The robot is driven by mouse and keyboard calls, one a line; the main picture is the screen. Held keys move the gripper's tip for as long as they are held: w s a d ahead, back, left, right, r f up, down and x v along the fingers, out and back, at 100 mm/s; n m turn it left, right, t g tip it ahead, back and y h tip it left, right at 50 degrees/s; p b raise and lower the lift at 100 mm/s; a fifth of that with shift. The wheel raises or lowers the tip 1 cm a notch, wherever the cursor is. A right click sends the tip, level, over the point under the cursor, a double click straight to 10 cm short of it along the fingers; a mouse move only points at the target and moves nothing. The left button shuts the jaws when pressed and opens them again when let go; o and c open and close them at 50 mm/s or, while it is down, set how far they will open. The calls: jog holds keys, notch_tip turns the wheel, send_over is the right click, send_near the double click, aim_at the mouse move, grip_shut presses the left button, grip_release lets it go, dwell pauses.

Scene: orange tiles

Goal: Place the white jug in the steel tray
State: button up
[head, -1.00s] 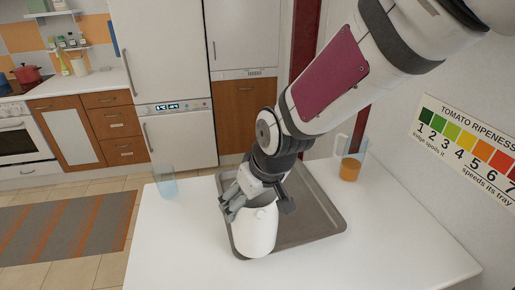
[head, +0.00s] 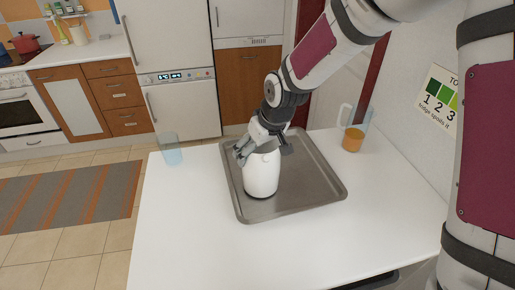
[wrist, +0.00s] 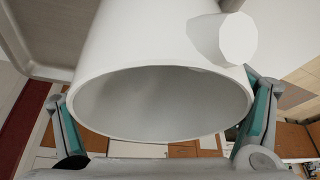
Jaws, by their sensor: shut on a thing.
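The white jug (head: 261,180) stands upright over the left part of the steel tray (head: 308,185), within its rim in the head view. Its base is at or just above the tray floor; a dark shadow lies under it, and I cannot tell for sure whether it touches. My gripper (head: 264,151) comes down from above and is shut on the jug near its top. In the wrist view the jug's open mouth (wrist: 160,100) fills the middle, with a finger pad on each side. A round white knob or handle end (wrist: 238,38) shows on the jug.
The tray lies on a white table. A clear glass (head: 171,150) stands left of the tray. A clear pitcher with orange liquid (head: 352,140) stands right of it, close to the wall. The front of the table (head: 215,250) is clear.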

jog(key=o, duration=1.7)
jog(key=shift+f, duration=0.1)
jog(key=v, duration=1.2)
jog(key=shift+w+r+p, duration=0.1)
jog(key=shift+r+p, duration=0.1)
jog(key=shift+p, duration=0.1)
jog(key=s+d+r+m+h, duration=0.1)
jog(key=s+d+r+m, duration=0.1)
jog(key=s+d, duration=0.3)
jog(key=s+d+r+m+t+h, duration=0.1)
jog(key=s+d+r, duration=0.3)
jog(key=s, duration=0.7)
jog(key=s+d+r+m, duration=0.3)
jog(key=s+d, duration=0.3)
jog(key=s, duration=0.2)
jog(key=shift+s+d+r+m+t+h, duration=0.25)
jog(key=shift+d+m+t+h, duration=0.05)
jog(key=shift+d+m+h, duration=0.1)
